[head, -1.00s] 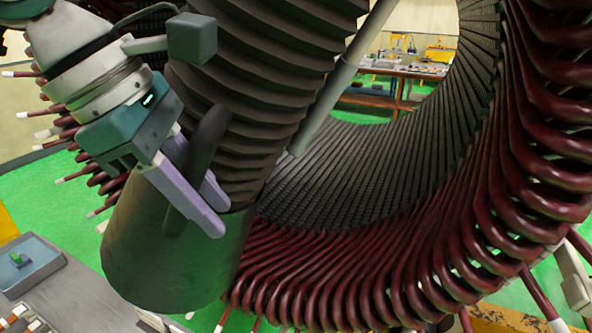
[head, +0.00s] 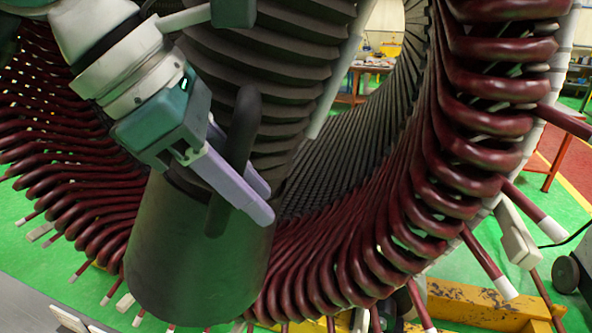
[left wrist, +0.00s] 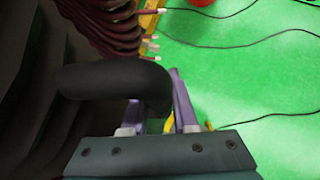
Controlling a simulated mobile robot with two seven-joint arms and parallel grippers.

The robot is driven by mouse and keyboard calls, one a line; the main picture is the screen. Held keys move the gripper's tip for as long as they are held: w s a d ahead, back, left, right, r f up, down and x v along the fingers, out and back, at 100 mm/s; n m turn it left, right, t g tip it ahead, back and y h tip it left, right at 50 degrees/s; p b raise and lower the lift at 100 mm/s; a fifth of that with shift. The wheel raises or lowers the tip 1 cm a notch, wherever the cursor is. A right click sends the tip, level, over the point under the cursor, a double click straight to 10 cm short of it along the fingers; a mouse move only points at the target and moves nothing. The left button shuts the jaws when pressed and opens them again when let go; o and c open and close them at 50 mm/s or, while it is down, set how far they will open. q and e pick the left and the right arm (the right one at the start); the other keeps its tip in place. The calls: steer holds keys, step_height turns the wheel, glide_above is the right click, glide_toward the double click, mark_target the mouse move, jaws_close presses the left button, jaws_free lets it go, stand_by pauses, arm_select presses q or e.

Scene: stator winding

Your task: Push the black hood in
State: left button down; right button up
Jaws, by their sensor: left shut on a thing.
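The black hood (head: 198,262) is a dark, smooth, tapered drum with a curved handle (head: 243,115). It appears in front of the stator (head: 440,150), a large ring of dark red winding bars with a dark slotted inner wall. My left gripper (head: 262,198) is shut on the handle, with its pale purple fingers on either side of it. In the left wrist view the black handle (left wrist: 115,82) curves down between the fingers (left wrist: 158,112). The hood's far side and how deep it sits in the ring are hidden. My right gripper is not in view.
White-tipped bar ends (head: 550,228) stick out around the ring. A yellow beam (head: 480,303) lies below it on the green floor (head: 340,309). A workbench (head: 375,66) stands beyond the ring. In the left wrist view, black cables (left wrist: 260,38) and a red object (left wrist: 201,2) lie on the floor.

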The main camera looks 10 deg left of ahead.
arm_select(q)
steer(key=c, duration=0.7)
jaws_free()
steer(key=shift+a+r, duration=0.1)
steer(key=p+v, duration=0.4)
steer(key=v, duration=0.5)
steer(key=shift+s+a+r, duration=0.1)
steer(key=shift+s+r, duration=0.1)
steer(key=shift+r, duration=0.15)
